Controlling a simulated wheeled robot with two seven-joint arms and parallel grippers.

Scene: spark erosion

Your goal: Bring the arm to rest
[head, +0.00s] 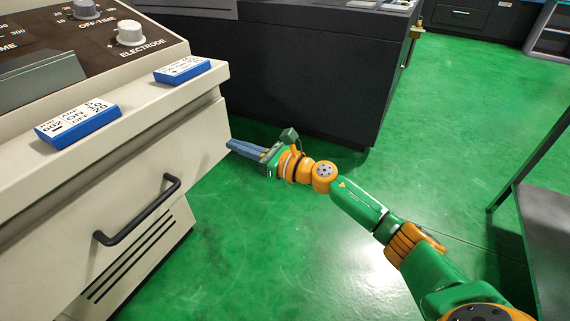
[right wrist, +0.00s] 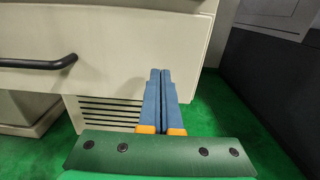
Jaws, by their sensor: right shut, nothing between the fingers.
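My right arm (head: 360,205) reaches in from the lower right in the head view, green and orange, stretched over the floor. My right gripper (head: 232,144) points left, its blue fingers near the front right corner of the cream machine cabinet (head: 140,190). In the right wrist view the two blue fingers of the gripper (right wrist: 160,75) lie together with nothing between them. Behind them are the cabinet front (right wrist: 120,70) and its vent slots. Whether the fingertips touch the cabinet, I cannot tell. My left gripper is not in view.
A black handle (head: 138,212) sticks out of the cabinet front. Two blue-edged cards (head: 78,124) (head: 182,70) lie on its ledge below the knobs. A dark cabinet (head: 310,75) stands behind the gripper. A dark bench (head: 545,210) is at the right. Green floor (head: 470,100) is clear between.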

